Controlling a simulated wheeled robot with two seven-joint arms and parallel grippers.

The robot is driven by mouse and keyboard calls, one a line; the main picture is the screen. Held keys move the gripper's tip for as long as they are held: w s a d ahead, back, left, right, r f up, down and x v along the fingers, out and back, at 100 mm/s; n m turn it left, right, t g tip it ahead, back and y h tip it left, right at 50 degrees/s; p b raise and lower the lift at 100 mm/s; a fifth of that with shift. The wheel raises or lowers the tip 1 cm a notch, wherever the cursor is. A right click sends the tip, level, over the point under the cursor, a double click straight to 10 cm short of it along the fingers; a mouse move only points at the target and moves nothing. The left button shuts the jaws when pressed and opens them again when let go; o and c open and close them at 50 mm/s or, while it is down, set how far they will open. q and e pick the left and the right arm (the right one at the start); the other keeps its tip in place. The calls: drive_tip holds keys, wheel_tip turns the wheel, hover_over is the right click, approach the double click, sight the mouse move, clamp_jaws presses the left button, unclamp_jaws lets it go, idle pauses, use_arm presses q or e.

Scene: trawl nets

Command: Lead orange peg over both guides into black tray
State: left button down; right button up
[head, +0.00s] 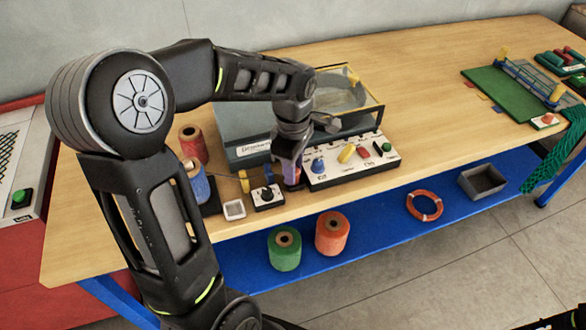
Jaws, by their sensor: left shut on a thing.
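My left gripper (290,172) points down at the front of the table, just left of the white control panel. It is shut on a small orange-red piece that shows between its fingers and looks like the orange peg (291,176); the fingers hide most of it. Two small yellow pieces, possibly the guides, stand left of the gripper: one (243,181) and another (268,172) behind a knob box. I cannot single out the black tray; a dark grey open tray (483,183) is on the blue lower shelf. My right gripper is not in view.
The tabletop's right middle is clear.

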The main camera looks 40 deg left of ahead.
use_arm(q)
drive_tip(key=shift+f, duration=0.2)
idle(0.4)
drive_tip(key=c, duration=1.1)
unclamp_jaws()
drive_tip(key=shift+c, duration=0.2)
drive_tip(key=shift+r, duration=0.1)
drive_tip(key=shift+w+r, duration=0.15)
drive_tip(key=shift+r, duration=0.3)
drive_tip(key=r, duration=0.6)
drive_tip(key=shift+s+r+b, duration=0.2)
drive_tip(key=shift+r+b, duration=0.1)
drive_tip(key=shift+r, duration=0.1)
drive_tip(key=shift+s+f, duration=0.1)
